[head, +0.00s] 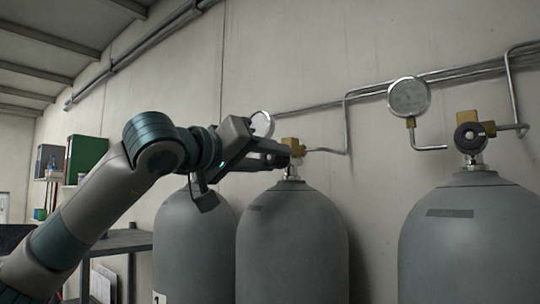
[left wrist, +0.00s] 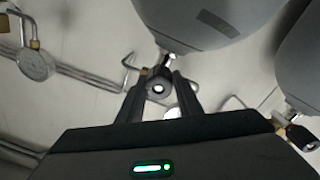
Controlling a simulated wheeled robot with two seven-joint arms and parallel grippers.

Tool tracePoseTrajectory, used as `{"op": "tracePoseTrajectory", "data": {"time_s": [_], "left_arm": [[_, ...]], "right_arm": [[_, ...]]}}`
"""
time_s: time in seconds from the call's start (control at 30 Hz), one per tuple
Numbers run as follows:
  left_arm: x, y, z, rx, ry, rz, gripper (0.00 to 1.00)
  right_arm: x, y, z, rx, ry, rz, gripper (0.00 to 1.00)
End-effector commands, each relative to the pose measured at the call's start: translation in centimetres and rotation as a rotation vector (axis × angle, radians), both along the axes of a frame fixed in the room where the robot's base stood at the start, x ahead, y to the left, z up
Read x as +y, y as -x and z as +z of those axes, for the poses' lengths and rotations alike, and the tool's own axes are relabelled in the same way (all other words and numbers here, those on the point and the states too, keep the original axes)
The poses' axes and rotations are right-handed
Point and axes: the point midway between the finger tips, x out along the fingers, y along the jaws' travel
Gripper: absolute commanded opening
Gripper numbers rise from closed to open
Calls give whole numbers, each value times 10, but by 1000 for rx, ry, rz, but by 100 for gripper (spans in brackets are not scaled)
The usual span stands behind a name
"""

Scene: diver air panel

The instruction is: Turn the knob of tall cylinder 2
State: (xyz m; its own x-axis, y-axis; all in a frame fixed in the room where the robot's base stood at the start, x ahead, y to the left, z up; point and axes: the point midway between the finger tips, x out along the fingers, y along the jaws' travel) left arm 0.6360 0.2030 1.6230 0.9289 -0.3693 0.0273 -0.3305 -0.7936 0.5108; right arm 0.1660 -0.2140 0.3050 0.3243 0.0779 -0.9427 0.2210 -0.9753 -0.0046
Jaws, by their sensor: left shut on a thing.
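The middle tall grey cylinder (head: 292,245) stands against the wall with a brass valve (head: 293,143) on its neck. I take it as cylinder 2, though its number is out of view. My left gripper (head: 283,155) reaches in from the left at this valve and hides its knob in the head view. In the left wrist view the round dark knob (left wrist: 158,88) with a pale centre sits between the two fingers of my left gripper (left wrist: 159,82), which are shut on it. The cylinder body (left wrist: 205,22) shows above it there. My right gripper is not in view.
Another grey cylinder (head: 190,245) stands close on the left and one (head: 470,245) on the right, with a black knob (head: 468,138). Gauges (head: 408,97) and metal pipes (head: 450,75) run along the wall. A shelf (head: 125,241) stands lower left.

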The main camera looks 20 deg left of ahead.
Motion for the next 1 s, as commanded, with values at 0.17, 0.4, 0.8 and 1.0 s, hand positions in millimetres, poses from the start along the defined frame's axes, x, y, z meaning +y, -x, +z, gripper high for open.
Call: {"op": "tracePoseTrajectory", "data": {"time_s": [0.17,0.4,0.8,1.0], "left_arm": [[-2,0,-2,-47,-150,-3,10],[-2,-1,-2,-99,-295,-4,10],[-2,-1,-4,-127,-376,-4,10],[-2,-1,-4,-127,-376,-4,10]], "right_arm": [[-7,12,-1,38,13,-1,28],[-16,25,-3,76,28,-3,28],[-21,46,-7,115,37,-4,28],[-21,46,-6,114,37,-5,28]]}}
